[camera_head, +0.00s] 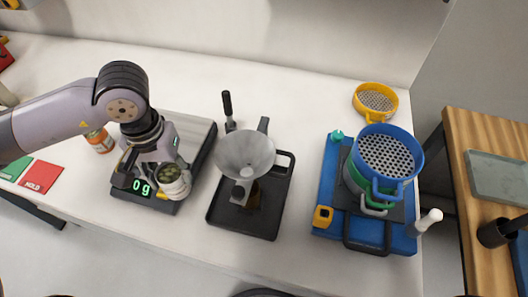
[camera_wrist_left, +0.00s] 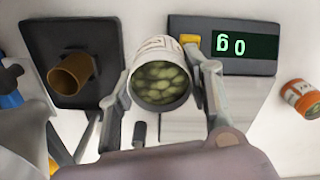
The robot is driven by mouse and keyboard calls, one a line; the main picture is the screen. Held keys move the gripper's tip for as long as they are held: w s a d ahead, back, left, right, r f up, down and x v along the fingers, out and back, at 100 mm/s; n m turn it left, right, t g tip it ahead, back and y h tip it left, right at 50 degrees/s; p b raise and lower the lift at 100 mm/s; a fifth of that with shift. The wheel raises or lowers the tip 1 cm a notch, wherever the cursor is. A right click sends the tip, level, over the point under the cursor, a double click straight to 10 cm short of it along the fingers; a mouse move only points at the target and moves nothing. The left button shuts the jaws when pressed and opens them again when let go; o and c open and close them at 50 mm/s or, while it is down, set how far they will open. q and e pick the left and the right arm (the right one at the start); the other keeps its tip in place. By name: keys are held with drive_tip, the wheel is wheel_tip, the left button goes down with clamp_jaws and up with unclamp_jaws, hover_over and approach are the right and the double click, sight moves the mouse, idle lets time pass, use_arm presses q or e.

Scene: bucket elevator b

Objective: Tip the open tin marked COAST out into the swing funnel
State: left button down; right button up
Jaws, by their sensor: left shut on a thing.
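My left gripper (camera_head: 165,178) is shut on an open white tin (camera_head: 177,185) at the scale's front right corner. The tin is full of green bean-like pieces, which also show in the left wrist view (camera_wrist_left: 160,82), a finger on each side of it. Its label lettering is too small and cut off to read. The grey swing funnel (camera_head: 246,154) stands to the right of the tin, apart from it, over a black tray (camera_head: 262,222). Part of the funnel shows at the lower left of the left wrist view (camera_wrist_left: 22,140). My right gripper is not in view.
The scale (camera_head: 196,133) reads 0 g. An orange-labelled jar (camera_head: 100,141) stands left of it, near a red HOLD card (camera_head: 40,177). A brown tube (camera_wrist_left: 70,74) stands on the tray. Blue and yellow sieves (camera_head: 376,98) stand at the right.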

use_arm(q)
drive_tip(key=shift+s, duration=0.15)
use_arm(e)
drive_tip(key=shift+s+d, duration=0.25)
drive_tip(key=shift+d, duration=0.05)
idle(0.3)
